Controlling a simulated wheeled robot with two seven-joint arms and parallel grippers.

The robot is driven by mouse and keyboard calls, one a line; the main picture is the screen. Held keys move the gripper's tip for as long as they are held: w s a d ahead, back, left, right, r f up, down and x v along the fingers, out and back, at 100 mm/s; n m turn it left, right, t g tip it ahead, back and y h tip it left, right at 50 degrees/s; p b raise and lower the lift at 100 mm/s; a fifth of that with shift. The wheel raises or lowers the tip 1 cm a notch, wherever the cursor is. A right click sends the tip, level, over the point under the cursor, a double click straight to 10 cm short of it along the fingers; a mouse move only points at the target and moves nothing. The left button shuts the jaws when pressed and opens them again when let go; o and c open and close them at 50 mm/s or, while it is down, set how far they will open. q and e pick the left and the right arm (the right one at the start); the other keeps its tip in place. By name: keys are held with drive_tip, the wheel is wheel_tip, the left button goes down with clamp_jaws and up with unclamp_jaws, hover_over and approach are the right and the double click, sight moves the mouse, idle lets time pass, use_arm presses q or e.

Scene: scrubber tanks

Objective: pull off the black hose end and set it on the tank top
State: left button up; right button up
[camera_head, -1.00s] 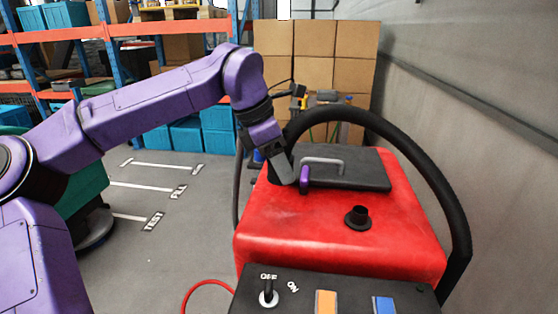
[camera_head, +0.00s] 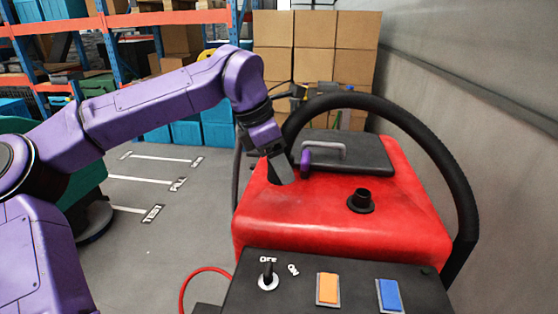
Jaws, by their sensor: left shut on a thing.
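The black hose (camera_head: 440,155) arcs from the right side of the red tank (camera_head: 325,235) over the top to my left gripper (camera_head: 280,180). My left gripper comes in from the left at the tank's left rear corner. It is shut on the hose end, which is mostly hidden behind the wrist and fingers. I cannot tell whether the hose end touches the tank. A flat black lid (camera_head: 365,155) with a grey handle (camera_head: 325,147) covers the back of the tank top. A small purple part (camera_head: 306,162) is at the lid's left. My right gripper is not in view.
A short black port (camera_head: 361,201) stands up from the tank top at the right. The red top around it is bare. A black control panel (camera_head: 340,270) with a switch and orange and blue buttons is in front. A grey wall (camera_head: 490,150) runs along the right.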

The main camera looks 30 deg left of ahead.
use_arm(q)
drive_tip(key=shift+f+b, duration=2.6)
drive_tip(key=shift+f, duration=1.25)
drive_tip(key=o, duration=1.5)
drive_tip(key=shift+c, duration=0.2)
drive_tip(key=shift+r, duration=0.1)
wheel_tip(320, 180, up, 8)
drive_tip(key=p, duration=0.7)
drive_tip(key=shift+p, duration=0.35)
